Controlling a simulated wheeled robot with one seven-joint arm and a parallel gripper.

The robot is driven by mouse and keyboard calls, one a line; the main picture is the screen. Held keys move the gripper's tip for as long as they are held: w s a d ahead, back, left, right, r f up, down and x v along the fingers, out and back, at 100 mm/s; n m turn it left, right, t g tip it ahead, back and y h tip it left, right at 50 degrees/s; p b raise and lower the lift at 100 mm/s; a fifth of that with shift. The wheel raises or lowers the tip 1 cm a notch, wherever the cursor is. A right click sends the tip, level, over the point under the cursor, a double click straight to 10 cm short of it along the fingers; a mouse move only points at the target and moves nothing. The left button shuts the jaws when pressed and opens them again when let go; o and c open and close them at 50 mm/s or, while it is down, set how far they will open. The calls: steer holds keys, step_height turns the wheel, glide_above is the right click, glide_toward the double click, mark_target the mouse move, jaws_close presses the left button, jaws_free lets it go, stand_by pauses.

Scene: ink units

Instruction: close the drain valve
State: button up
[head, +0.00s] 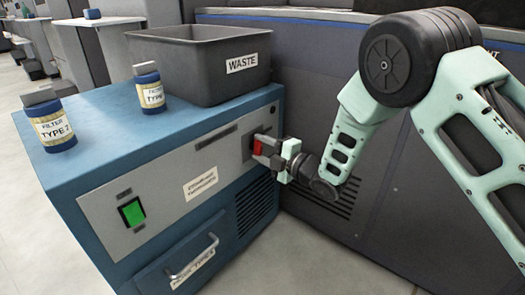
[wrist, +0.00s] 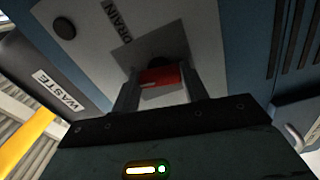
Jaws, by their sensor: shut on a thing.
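The drain valve's red handle (head: 258,146) is on the front panel of the blue cabinet, near the panel's right end. The word DRAIN (wrist: 113,20) is printed beside the plate. My gripper (head: 266,150) reaches the panel from the right and is shut on the handle; it also shows in the wrist view (wrist: 160,90). My fingers partly hide the handle in the head view.
A grey WASTE bin (head: 198,70) and two blue filter bottles (head: 50,122) (head: 150,90) stand on the cabinet top (head: 120,128). A green lit switch (head: 132,212) is on the panel's left. A drawer handle (head: 192,258) sticks out below. A dark grey machine (head: 325,110) stands behind.

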steer(key=shift+f+n, duration=0.1)
steer(key=shift+n, duration=0.9)
steer(key=o, duration=1)
steer(key=shift+d, duration=0.1)
steer(key=p+v, duration=0.5)
steer(key=v, duration=1.2)
steer(key=shift+p, duration=0.35)
steer(key=shift+s+d, duration=0.1)
steer(key=shift+s, duration=0.05)
